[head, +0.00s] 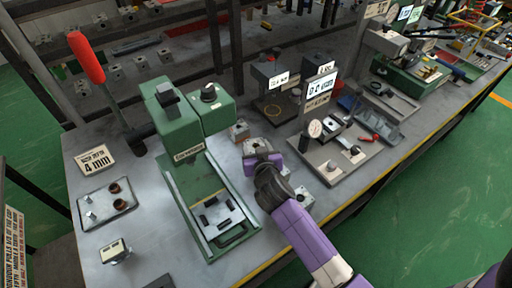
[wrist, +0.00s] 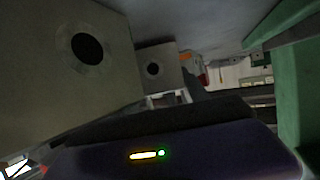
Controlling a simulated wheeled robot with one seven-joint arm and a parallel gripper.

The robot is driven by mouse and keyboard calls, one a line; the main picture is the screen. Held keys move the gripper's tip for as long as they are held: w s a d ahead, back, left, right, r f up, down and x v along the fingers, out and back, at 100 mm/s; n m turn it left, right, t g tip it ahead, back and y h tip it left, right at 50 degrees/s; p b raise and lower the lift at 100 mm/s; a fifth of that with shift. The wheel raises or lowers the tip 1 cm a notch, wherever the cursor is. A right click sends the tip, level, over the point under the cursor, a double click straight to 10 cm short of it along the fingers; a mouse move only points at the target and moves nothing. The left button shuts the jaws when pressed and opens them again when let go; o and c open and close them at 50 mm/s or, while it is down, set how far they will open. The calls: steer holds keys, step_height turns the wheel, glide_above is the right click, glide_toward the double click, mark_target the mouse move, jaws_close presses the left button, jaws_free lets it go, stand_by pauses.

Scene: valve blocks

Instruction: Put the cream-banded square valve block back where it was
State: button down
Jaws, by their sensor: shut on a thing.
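My gripper (head: 263,160) is low over the bench, right of the green press, and shut on a pale valve block (head: 257,146), mostly hidden by the jaws. No cream band can be made out on it. In the wrist view a large grey block face with a dark round hole (wrist: 60,85) fills the upper left, very close. I cannot tell if it is the held block. A smaller holed block (wrist: 158,72) stands behind it. In the head view another block (head: 239,131) sits just beyond my gripper, and one (head: 303,198) sits to the right of my forearm.
The green press (head: 183,140) with its long base stands left of my gripper. A metal tray (head: 108,203) and a small block (head: 115,252) are at the far left. A gauge fixture plate (head: 325,168) is at right. The bench's front edge has a yellow stripe (head: 262,270).

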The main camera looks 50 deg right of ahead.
steer(key=shift+f, duration=0.1)
steer(key=shift+f, duration=0.15)
steer(key=c, duration=0.6)
jaws_free()
steer(key=shift+s+a+r, duration=0.1)
steer(key=shift+r, duration=0.1)
steer(key=b+v, duration=0.1)
steer(key=v, duration=1)
steer(key=shift+s, duration=0.1)
steer(key=shift+s+a+r, duration=0.15)
steer(key=shift+s+r, duration=0.05)
